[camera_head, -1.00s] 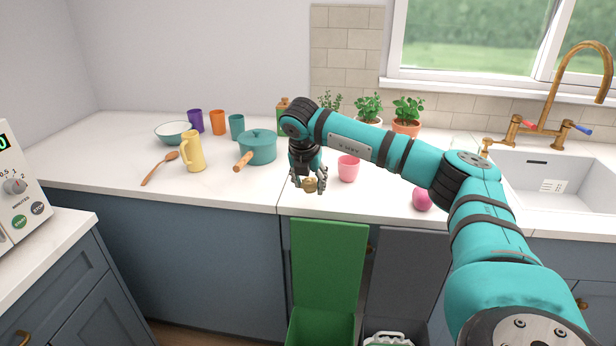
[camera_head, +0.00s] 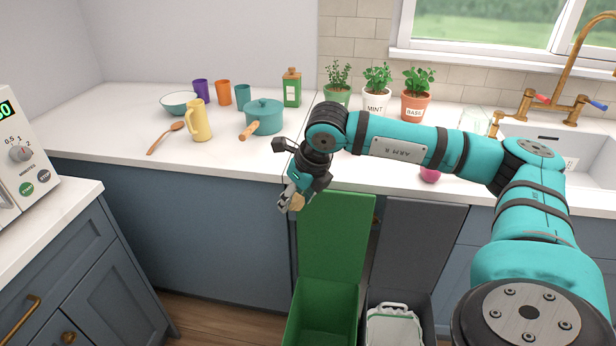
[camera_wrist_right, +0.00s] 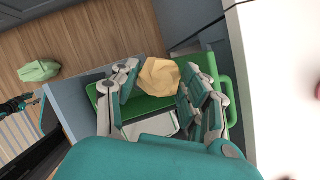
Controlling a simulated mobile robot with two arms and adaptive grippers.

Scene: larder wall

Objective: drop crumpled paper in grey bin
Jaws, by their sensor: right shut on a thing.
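A tan crumpled paper (camera_head: 297,202) is between the fingers of my right gripper (camera_head: 290,199). In the right wrist view the gripper (camera_wrist_right: 158,88) is shut on the crumpled paper (camera_wrist_right: 159,76), which is faceted and plainly visible. The gripper is in front of the counter edge, beside the upper left of the green bin's raised lid. The grey bin (camera_head: 427,318) stands open at the lower right of the head view, right of the green bin, with its dark grey lid (camera_head: 410,240) raised. Its lower part is cut off by the frame.
The open green bin (camera_head: 346,312) and its raised lid (camera_head: 334,238) lie between my gripper and the grey bin. A white handled item (camera_head: 393,326) sits inside the grey bin. Potted herbs (camera_head: 376,92), a teal pot (camera_head: 265,119) and a yellow jug (camera_head: 201,125) stand on the counter.

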